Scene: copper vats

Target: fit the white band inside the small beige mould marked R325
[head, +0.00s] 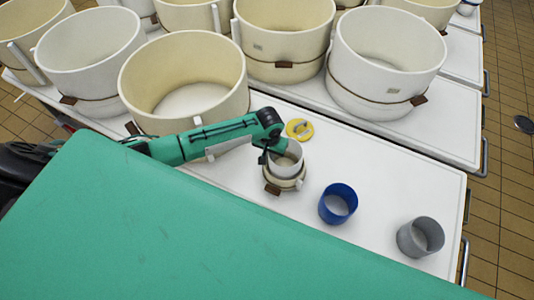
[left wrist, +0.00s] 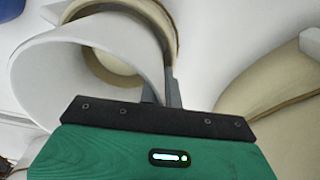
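The small beige mould (head: 285,183) stands on the white table, with a brown tag low on its front. I cannot read a marking on it. The white band (head: 287,160) shows at the mould's top opening, its rim above the mould's rim. My left gripper (head: 268,154) is at the band's left edge. In the left wrist view the fingers (left wrist: 160,92) pinch the wall of the white band (left wrist: 70,75), and the beige mould (left wrist: 168,22) shows behind it. I cannot tell how far the band is inside the mould. My right gripper is not in view.
A blue ring (head: 338,203) and a grey ring (head: 420,236) stand to the right on the white table (head: 375,165). A yellow disc-like item (head: 299,129) lies just behind the mould. Large beige vats, including a near one (head: 185,85), stand behind and left.

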